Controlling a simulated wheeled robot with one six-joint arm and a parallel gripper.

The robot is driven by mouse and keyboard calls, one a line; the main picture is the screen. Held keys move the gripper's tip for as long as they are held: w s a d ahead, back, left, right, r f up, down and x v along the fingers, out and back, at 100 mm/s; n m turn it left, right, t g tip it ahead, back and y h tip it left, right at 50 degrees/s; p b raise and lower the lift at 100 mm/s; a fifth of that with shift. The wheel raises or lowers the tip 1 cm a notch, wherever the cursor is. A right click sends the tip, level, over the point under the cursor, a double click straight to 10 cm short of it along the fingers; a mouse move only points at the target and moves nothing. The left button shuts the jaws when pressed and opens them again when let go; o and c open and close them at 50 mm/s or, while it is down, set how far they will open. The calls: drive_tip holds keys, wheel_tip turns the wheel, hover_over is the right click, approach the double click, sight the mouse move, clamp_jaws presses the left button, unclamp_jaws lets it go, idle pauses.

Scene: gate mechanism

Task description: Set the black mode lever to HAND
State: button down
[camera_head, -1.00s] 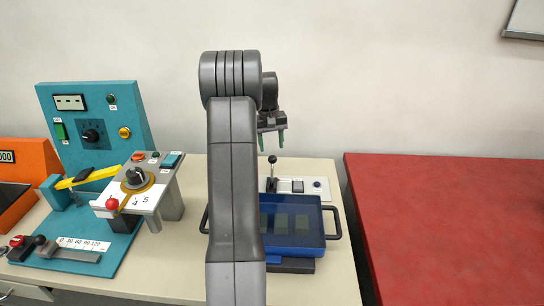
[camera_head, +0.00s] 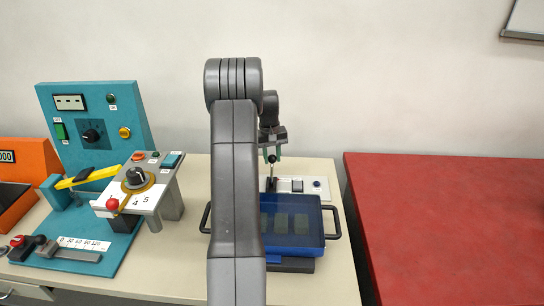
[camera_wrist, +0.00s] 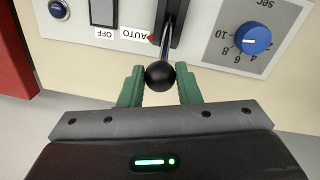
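The black mode lever has a round black knob (camera_wrist: 160,76) on a metal shaft, standing up from a slot in a light panel. In the head view the knob (camera_head: 272,159) shows just under my gripper (camera_head: 270,154). In the wrist view my gripper (camera_wrist: 160,88) has its two green fingers apart, one on each side of the knob. A gap shows on the knob's right; on the left the finger is very close, and I cannot tell whether it touches. An AUTO label (camera_wrist: 131,35) with a red mark is beside the slot. No HAND label is readable.
A blue knob (camera_wrist: 253,39) with a number scale and an OFF label (camera_wrist: 104,33) are on the same panel. A blue clear-lidded case (camera_head: 292,222) stands in front of it. A teal machine (camera_head: 95,120) is at left, a red table (camera_head: 450,220) at right.

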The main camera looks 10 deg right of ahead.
sight(271, 162)
drive_tip(key=shift+s+b, duration=0.15)
drive_tip(key=shift+b, duration=0.35)
drive_tip(key=shift+s+a+f+t+b, duration=0.1)
drive_tip(key=shift+s+t+b, duration=0.05)
drive_tip(key=shift+t+b, duration=0.2)
drive_tip(key=s+t+b, duration=0.1)
drive_tip(key=t+b, duration=0.1)
drive_tip(key=b, duration=0.3)
drive_tip(key=s+a+t+h+b, duration=0.1)
drive_tip(key=s+b, duration=0.1)
drive_tip(key=b, duration=0.3)
drive_tip(key=shift+s+t, duration=0.15)
drive_tip(key=shift+t, duration=0.2)
drive_tip(key=s+t+b, duration=0.1)
drive_tip(key=t+b, duration=0.1)
drive_tip(key=b, duration=0.4)
drive_tip(key=s+a+t+h+b, duration=0.1)
drive_tip(key=s+t+b, duration=0.1)
drive_tip(key=b, duration=0.4)
drive_tip(key=s+t+h+b, duration=0.1)
drive_tip(key=s+b, duration=0.1)
drive_tip(key=b, duration=0.4)
drive_tip(key=shift+s+a+f+t, duration=0.15)
drive_tip(key=shift+a+f+t, duration=0.1)
drive_tip(key=shift+f+t, duration=0.15)
drive_tip(key=shift+s+a+f+b, duration=0.15)
drive_tip(key=shift+s+b, duration=0.25)
drive_tip(key=shift+b, duration=0.65)
drive_tip(key=shift+s+f, duration=0.15)
drive_tip(key=shift+f, duration=0.05)
